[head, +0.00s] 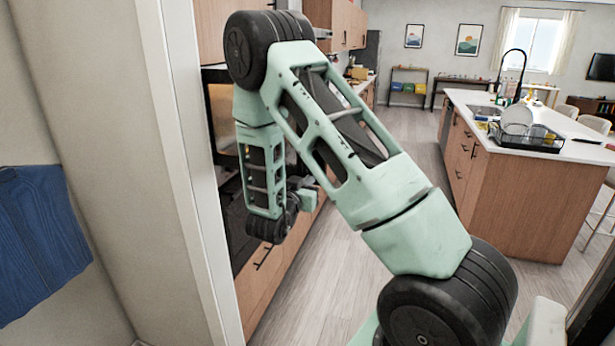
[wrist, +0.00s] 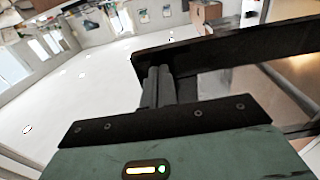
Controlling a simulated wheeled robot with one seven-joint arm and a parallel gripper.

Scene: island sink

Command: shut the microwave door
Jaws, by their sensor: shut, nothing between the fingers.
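A dark-framed built-in appliance (head: 222,112), likely the microwave, shows in the head view in the wooden cabinet wall at left, mostly behind my arm. I cannot tell from that view how far its door stands open. In the wrist view a long black bar or panel edge (wrist: 230,48), possibly the door's edge, crosses the upper right, close beside my fingers. My gripper (wrist: 157,84) is shut and empty there; whether it touches the bar is unclear. In the head view my gripper (head: 303,194) is small and partly hidden by the arm, in front of the cabinets.
A white door frame (head: 188,160) stands close at left. The island (head: 530,190) with sink and dish rack (head: 525,136) is at right. Bare floor (head: 335,270) lies between the cabinets and the island. Wooden drawers (head: 262,280) are below the appliance.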

